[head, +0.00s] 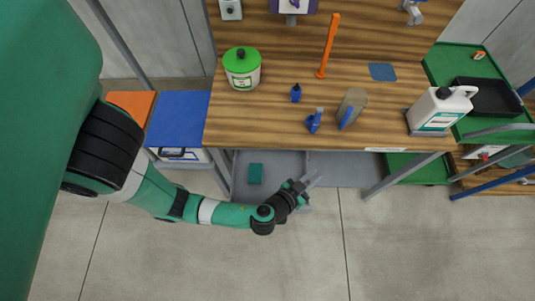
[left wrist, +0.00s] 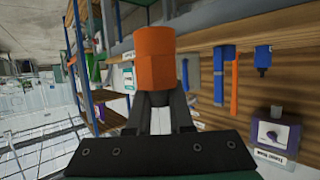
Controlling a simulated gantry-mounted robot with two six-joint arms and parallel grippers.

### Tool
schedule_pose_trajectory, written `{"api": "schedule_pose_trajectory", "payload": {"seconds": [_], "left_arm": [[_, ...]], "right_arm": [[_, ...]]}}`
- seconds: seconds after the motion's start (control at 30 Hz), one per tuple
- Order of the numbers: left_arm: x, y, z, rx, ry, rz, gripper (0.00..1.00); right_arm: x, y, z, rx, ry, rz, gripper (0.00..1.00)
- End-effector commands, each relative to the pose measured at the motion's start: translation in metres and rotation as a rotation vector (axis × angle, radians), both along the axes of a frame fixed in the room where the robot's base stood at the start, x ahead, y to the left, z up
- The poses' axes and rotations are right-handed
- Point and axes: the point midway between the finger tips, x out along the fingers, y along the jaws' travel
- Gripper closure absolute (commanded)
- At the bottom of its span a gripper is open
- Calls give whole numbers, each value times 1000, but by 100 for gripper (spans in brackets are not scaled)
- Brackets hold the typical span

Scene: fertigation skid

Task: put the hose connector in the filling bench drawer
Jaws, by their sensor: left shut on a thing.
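My left gripper (head: 300,188) is just in front of the filling bench's front edge in the head view. In the left wrist view, my left gripper (left wrist: 160,100) is shut on an orange, roughly cylindrical piece, seemingly the hose connector (left wrist: 156,58). The piece is hard to make out in the head view. The wooden filling bench (head: 270,120) has a small white label (head: 385,149) on its front edge. Below that edge is a grey surface (head: 345,168); I cannot tell whether it is the drawer or a lower shelf. My right gripper is not in view.
A green-lidded tub (head: 242,70), small blue bottle (head: 296,94), blue fitting (head: 314,122), translucent cylinder (head: 352,104), orange rod (head: 330,45) and white jug (head: 440,112) are on the bench. A teal box (head: 255,173) lies on the grey surface. The floor in front is clear.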

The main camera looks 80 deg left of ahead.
Motion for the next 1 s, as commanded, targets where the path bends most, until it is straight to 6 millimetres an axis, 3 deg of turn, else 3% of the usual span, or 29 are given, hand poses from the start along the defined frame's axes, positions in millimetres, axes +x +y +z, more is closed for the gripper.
{"api": "schedule_pose_trajectory", "payload": {"seconds": [0.17,0.37,0.43,0.63,0.7,0.8,1.0], "left_arm": [[1,0,-4,-1,0,-2,100],[-10,19,-26,-2,-3,5,100],[-21,37,-22,1,5,9,100],[-47,83,-43,-2,4,12,100],[-53,93,-63,-1,6,9,100],[-59,106,-79,-1,4,7,100],[-65,117,-96,0,1,1,100]], "right_arm": [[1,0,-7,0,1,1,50],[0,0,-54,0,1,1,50],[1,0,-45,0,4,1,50],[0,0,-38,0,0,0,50],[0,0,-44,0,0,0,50],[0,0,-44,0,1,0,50],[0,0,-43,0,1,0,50]]}}
